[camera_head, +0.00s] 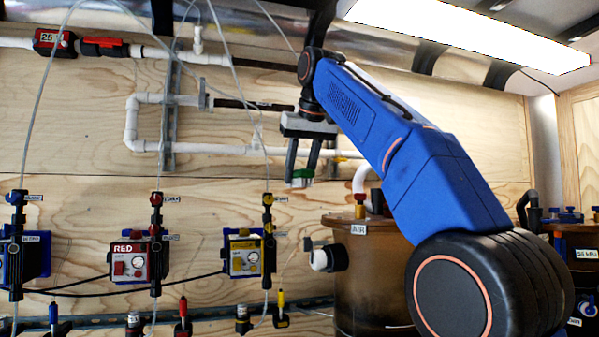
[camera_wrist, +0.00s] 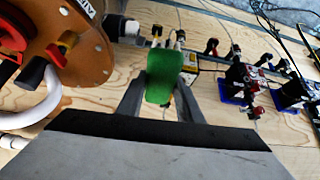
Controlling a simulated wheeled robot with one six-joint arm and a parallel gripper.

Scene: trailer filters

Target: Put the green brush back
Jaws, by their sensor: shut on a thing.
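The green brush (camera_wrist: 164,72) is between the two fingers of my gripper (camera_wrist: 160,95) in the wrist view. In the head view my gripper (camera_head: 302,172) points down in front of the plywood wall, with the green brush (camera_head: 301,174) showing as a small patch at its fingertips. My gripper is shut on the brush. The brush is held in the air, up and left of the brown AIR tank (camera_head: 375,262). Its far end is hard to make out. I cannot tell which spot is the brush's own place.
White pipes (camera_head: 215,149) run along the wall behind my gripper. Below hang a yellow control box (camera_head: 243,255), a red control box (camera_head: 130,263) and a blue one (camera_head: 30,258), with thin hoses. A black and white fitting (camera_head: 325,258) sticks out left of the tank.

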